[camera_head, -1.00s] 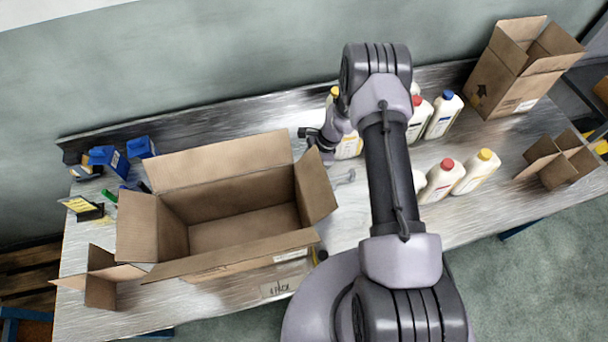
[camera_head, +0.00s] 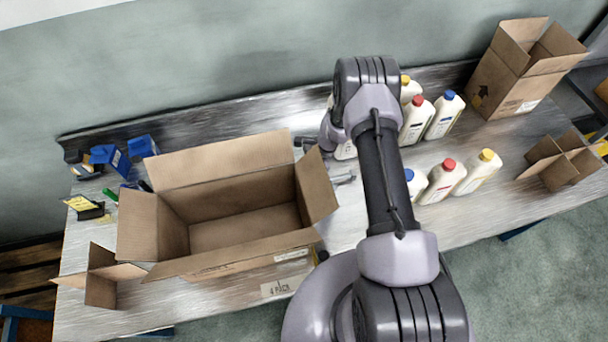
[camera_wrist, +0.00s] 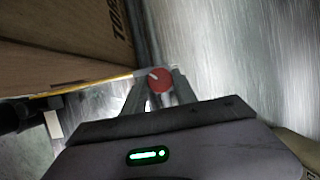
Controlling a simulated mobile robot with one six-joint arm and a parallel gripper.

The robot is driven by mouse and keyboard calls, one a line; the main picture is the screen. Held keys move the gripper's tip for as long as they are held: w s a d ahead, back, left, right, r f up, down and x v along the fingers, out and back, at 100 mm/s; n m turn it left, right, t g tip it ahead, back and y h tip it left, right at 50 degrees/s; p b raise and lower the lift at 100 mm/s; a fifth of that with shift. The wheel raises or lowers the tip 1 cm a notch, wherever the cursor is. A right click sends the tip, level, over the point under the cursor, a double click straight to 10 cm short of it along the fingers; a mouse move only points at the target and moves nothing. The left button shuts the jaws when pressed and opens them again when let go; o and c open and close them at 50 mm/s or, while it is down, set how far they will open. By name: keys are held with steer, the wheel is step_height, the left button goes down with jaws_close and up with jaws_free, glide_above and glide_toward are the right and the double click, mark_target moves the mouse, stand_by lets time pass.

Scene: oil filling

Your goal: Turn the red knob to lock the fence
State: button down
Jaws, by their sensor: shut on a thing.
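The red knob (camera_wrist: 160,79), with a pale mark on its face, shows in the wrist view between the fingertips of my gripper (camera_wrist: 157,92). The fingers are shut on the knob from both sides. In the head view my arm hides the knob, and most of my gripper is hidden too. My wrist there is just beyond the right side of the open cardboard box (camera_head: 150,228).
The box side (camera_wrist: 60,40) is close on the left in the wrist view. Several bottles, including a blue-capped one (camera_head: 444,117), stand right of my arm on the metal table (camera_head: 225,112). Cardboard dividers (camera_head: 100,288) and blue items (camera_head: 110,157) are at the left.

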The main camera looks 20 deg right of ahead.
steer(key=shift+m, duration=0.3)
steer(key=m+b, duration=0.1)
steer(key=m+t+b, duration=0.1)
steer(key=b, duration=0.1)
steer(key=m+b, duration=0.2)
steer(key=shift+s+f+t, duration=0.15)
steer(key=shift+f+t, duration=0.1)
steer(key=shift+t, duration=0.15)
steer(key=m+b, duration=0.1)
steer(key=b, duration=0.1)
steer(key=m+t+b, duration=0.1)
steer(key=b, duration=0.1)
steer(key=shift+s+r+m+h, duration=0.1)
steer(key=shift+r+m+h, duration=0.05)
steer(key=shift+m+h, duration=0.15)
steer(key=shift+r, duration=0.1)
steer(key=c, duration=1)
jaws_free()
steer(key=shift+r, duration=0.1)
